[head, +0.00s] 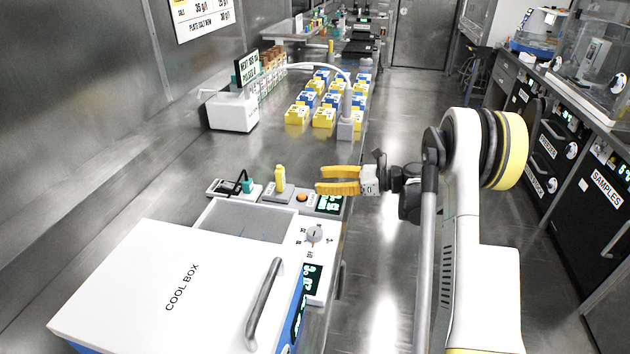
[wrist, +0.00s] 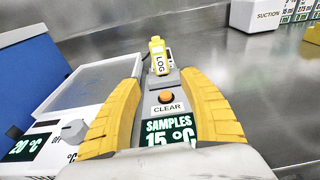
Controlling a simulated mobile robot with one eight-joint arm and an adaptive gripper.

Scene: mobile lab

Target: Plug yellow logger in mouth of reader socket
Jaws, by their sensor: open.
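The yellow logger (head: 280,178) stands upright on the grey reader (head: 272,196) at the bench's right side. In the wrist view the logger (wrist: 158,60), marked LOG, stands at the far end of the reader (wrist: 172,84), beyond an orange button, a CLEAR label and a display reading SAMPLES 15 °C. Its lower end meets the grey body; I cannot tell how deep it sits or see the socket mouth. My gripper (head: 318,181) is open and empty, to the right of the logger. In the wrist view its yellow fingers (wrist: 160,78) spread either side of the reader, short of the logger.
The white cool box (head: 150,290) fills the near bench, with a grey tray area (head: 237,222) behind its lid. A small stand with a black lever (head: 238,187) sits left of the logger. A white suction unit (head: 232,112) and yellow-blue blocks (head: 322,118) stand farther back.

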